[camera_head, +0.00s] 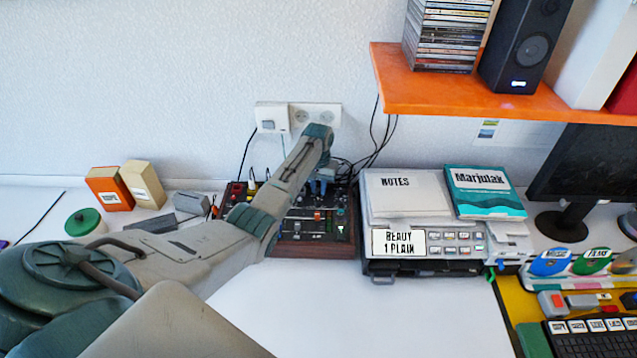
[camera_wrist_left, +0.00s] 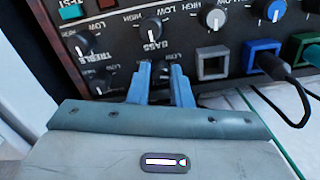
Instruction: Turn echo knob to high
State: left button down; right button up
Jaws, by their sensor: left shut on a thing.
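The mixer (camera_head: 318,246), a dark panel with a wooden front edge, stands on the white desk below the wall sockets. My left arm reaches over it, and my left gripper (camera_head: 325,180) points down at its controls. In the left wrist view my left gripper (camera_wrist_left: 160,78) has its two blue-grey fingers shut on a small dark knob (camera_wrist_left: 161,72). Its name label and pointer are hidden by the fingers. The bass knob (camera_wrist_left: 151,29) and treble knob (camera_wrist_left: 80,43) show nearby with LOW and HIGH marks. I cannot read an ECHO label.
A blue plug (camera_wrist_left: 262,58) with a black cable sits right of the fingers, beside a grey square socket (camera_wrist_left: 212,63). In the head view a device with notes (camera_head: 405,195) stands right of the mixer. An orange shelf (camera_head: 420,95) hangs above right. The front desk is clear.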

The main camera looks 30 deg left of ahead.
pick_arm(q)
jog(key=shift+w+r+m+p, duration=0.1)
jog(key=shift+m+p, duration=0.6)
jog(key=shift+m, duration=1.5)
jog(key=c, duration=1.5)
grip_release()
jog(key=shift+o, duration=0.9)
jog(key=shift+r, duration=0.1)
